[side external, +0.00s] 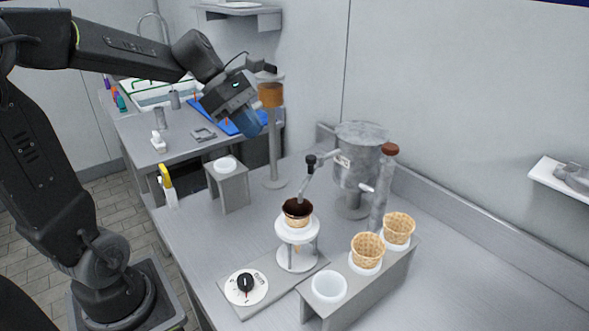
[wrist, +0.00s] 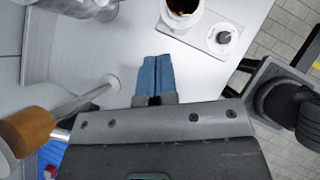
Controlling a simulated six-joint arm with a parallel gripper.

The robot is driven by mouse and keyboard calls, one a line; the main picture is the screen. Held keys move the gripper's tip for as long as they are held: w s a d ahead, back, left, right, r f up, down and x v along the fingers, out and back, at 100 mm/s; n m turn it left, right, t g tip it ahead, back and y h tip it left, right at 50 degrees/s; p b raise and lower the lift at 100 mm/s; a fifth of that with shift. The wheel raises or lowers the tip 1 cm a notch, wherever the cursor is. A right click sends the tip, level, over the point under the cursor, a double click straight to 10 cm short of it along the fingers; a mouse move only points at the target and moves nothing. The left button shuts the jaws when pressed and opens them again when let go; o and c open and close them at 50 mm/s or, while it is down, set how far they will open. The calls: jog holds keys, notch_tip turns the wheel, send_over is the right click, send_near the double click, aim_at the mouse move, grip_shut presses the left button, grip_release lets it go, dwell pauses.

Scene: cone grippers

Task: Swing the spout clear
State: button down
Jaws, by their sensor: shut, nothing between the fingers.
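The spout (side external: 304,181) is a thin grey arm with a black knob (side external: 311,160), at the front of a grey metal urn (side external: 357,165). Its lower end is over or just behind a wafer cone (side external: 297,217) holding dark filling, in a white ring stand (side external: 296,232). The dark-filled cone shows at the top of the wrist view (wrist: 183,7); I cannot make out the spout there. My gripper (side external: 252,128) is up and to the left of the spout, well apart from it. Its blue fingers (wrist: 154,60) are together and empty.
An amber-topped post (side external: 271,95) stands close beside my gripper. A dial (side external: 246,286) sits at the front. A rack (side external: 370,290) at right holds two cones (side external: 367,250) and an empty white cup (side external: 329,286). A small grey stand (side external: 230,187) is at left.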

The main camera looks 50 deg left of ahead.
aim_at(307, 180)
jog(key=w+d+r+x, duration=0.1)
jog(key=x, duration=1.1)
jog(key=shift+d+r, duration=0.25)
jog(key=shift+d+n+t, duration=0.3)
jog(key=shift+d+n, duration=0.1)
jog(key=shift+n, duration=0.1)
jog(key=shift+w+d+n+t+y, duration=0.25)
jog(key=shift+d+n+y, duration=0.15)
jog(key=shift+n, duration=0.2)
jog(key=shift+w+d+n+t+y, duration=0.15)
jog(key=shift+d+n+t+y, duration=0.15)
jog(key=shift+d+n, duration=0.25)
jog(key=w+d+n+y, duration=0.1)
jog(key=w+d+n, duration=0.2)
jog(key=w, duration=0.5)
jog(key=shift+w+d+t, duration=0.25)
jog(key=shift+d+t, duration=0.05)
jog(key=shift+t, duration=0.15)
jog(key=shift+w+y, duration=0.1)
jog(key=shift+y, duration=0.2)
